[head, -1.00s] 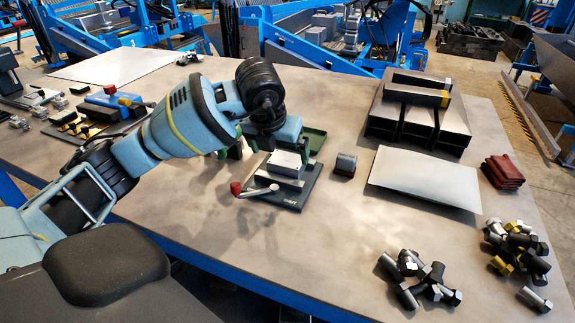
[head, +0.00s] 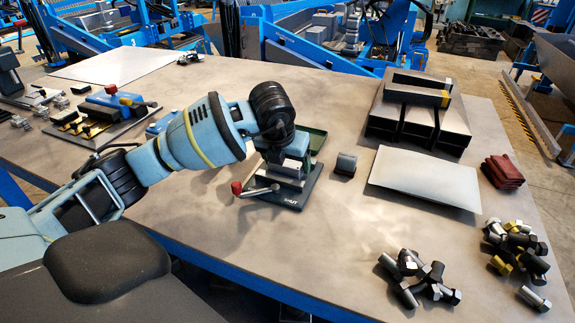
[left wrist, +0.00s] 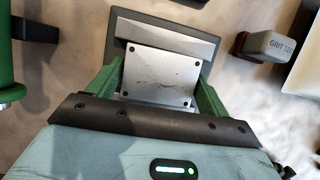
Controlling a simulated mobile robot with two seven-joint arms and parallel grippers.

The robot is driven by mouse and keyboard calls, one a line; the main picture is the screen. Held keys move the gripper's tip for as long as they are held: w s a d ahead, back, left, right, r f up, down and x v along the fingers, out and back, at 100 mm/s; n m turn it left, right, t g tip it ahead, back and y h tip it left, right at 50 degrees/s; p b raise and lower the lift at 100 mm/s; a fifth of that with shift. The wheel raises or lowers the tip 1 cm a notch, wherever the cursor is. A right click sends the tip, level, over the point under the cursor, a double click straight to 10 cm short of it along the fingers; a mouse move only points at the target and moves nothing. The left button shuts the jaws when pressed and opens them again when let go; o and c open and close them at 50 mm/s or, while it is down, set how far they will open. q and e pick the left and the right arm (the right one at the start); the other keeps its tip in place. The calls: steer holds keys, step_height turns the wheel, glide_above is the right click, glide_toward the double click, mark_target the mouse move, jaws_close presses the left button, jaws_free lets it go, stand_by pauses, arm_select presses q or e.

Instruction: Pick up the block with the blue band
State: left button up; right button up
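My left gripper (head: 286,164) is over the small clamp with the red-knobbed lever (head: 250,190), on the dark base plate. In the left wrist view its two green fingers (left wrist: 158,76) stand apart on either side of a flat grey metal block (left wrist: 157,76) with screws at its corners. I cannot tell whether the fingers touch its sides. A dark grey block (head: 345,164) stands just right of the clamp; in the left wrist view it is marked GRIT 120 (left wrist: 268,44). I make out no blue band on either block. My right gripper is not in view.
Bolts lie in two piles, one at the front (head: 420,278) and one at the right edge (head: 515,250). A pale sheet (head: 425,180), dark channel pieces (head: 418,112) and red cloths (head: 503,171) are on the right. The front middle of the table is clear.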

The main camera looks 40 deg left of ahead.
mark_target(286, 161)
arm_select(q)
steer(key=c, duration=0.9)
steer(key=shift+c, duration=0.2)
steer(key=shift+r, duration=0.2)
step_height(286, 161, up, 10)
steer(key=shift+f, duration=0.15)
